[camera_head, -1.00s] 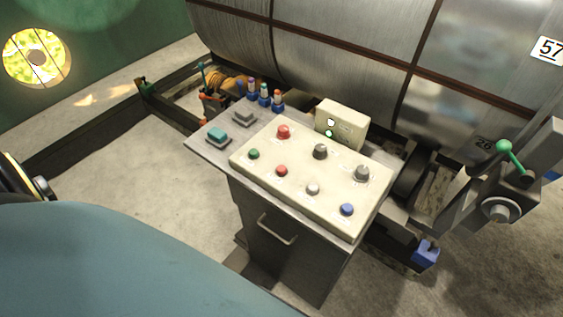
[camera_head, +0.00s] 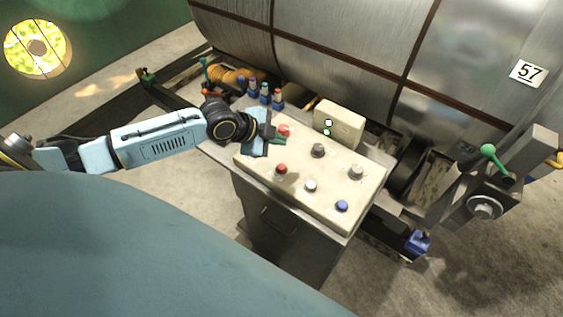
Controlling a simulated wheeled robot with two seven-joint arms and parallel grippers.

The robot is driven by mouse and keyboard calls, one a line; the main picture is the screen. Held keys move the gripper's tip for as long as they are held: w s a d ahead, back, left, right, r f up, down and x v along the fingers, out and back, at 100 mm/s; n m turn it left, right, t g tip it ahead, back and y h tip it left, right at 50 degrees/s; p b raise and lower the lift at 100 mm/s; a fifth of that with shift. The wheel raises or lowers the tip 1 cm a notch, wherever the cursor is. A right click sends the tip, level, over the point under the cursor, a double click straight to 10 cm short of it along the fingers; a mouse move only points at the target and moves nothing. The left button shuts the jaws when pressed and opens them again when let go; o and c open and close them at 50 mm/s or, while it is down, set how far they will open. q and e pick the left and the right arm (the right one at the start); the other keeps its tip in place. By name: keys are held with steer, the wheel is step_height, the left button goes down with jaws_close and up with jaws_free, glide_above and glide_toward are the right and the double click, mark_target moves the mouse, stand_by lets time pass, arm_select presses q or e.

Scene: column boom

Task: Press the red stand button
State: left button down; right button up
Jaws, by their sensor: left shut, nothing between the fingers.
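A cream control panel (camera_head: 334,178) lies on top of a grey metal stand (camera_head: 272,225). It carries two red buttons. The far red button (camera_head: 285,130) is partly hidden by my left gripper (camera_head: 279,138). The near red button (camera_head: 281,168) is in plain view, closer to the panel's front edge. My left gripper is shut and empty. It reaches in from the left over the panel's left part, its tips beside the far red button. I cannot tell whether they touch it. My right gripper is not in view.
Dark knobs (camera_head: 318,150), a white button (camera_head: 310,186) and a blue button (camera_head: 342,205) are on the panel. A small cream box (camera_head: 339,124) stands behind it. Coloured bottles (camera_head: 265,93) are at the back left. A large metal cylinder (camera_head: 340,45) lies behind the stand.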

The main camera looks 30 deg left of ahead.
arm_select(q)
steer(key=shift+w+a+r, duration=0.1)
steer(key=shift+r, duration=0.05)
steer(key=b, duration=0.7)
glide_above(278, 167)
step_height(278, 167, down, 8)
steer(key=shift+r, duration=0.1)
steer(key=shift+f+b, duration=0.3)
steer(key=shift+f, duration=0.25)
stand_by(0.5)
steer(key=shift+f, duration=0.1)
stand_by(0.9)
steer(key=shift+f, duration=0.3)
